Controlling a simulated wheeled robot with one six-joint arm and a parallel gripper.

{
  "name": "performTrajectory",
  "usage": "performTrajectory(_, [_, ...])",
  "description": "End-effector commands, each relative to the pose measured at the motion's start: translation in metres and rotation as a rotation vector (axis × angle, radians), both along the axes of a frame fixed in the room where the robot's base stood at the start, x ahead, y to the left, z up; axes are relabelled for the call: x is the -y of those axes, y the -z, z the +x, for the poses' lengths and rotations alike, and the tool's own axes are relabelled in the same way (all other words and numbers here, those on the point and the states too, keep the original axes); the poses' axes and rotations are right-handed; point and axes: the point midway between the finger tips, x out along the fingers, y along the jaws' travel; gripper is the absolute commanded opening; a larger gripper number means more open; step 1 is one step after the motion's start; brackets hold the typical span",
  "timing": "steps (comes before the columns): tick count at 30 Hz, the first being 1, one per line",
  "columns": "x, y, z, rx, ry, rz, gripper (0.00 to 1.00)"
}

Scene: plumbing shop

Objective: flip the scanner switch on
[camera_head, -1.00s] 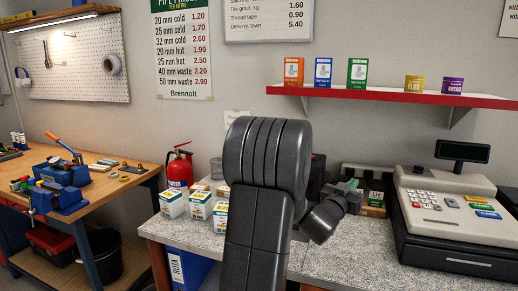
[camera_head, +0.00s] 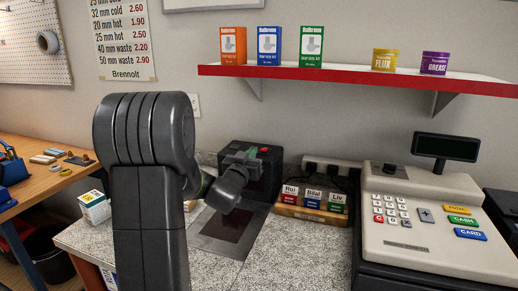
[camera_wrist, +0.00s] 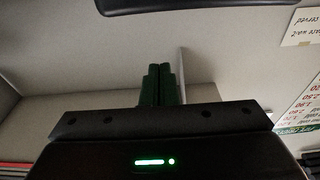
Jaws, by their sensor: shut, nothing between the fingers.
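A black box (camera_head: 266,186) stands on the counter against the wall, apparently the scanner. A small red spot (camera_head: 265,150) shows on its top, too small to tell whether it is the switch. A dark flat plate (camera_head: 231,226) lies in front of it. My gripper (camera_head: 248,154) overlaps the box's upper part in the head view; its green fingers are shut and empty. I cannot tell whether they touch the box. The wrist view shows the shut fingers (camera_wrist: 160,85) against a plain pale surface, with no switch visible. My arm hides part of the counter.
A wooden card holder (camera_head: 312,213) and a cash register (camera_head: 415,210) stand to the right. A wall socket strip (camera_head: 327,167) with cables is behind. A red-edged shelf (camera_head: 360,82) with boxes and tins hangs above. A white carton (camera_head: 94,207) sits at the left.

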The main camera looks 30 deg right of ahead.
Motion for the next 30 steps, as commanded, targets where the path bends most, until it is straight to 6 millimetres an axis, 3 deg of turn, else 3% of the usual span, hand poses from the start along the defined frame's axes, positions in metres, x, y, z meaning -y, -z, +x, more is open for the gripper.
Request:
performTrajectory(10, [0.011, -0.004, 0.009, 0.0, 0.001, 0.0, 0.0])
performTrajectory(23, [0.077, -0.019, 0.061, 0.0, 0.001, 0.0, 0.0])
performTrajectory(30, [0.073, 0.015, 0.059, -0.003, 0.0, 0.0, 0.0])
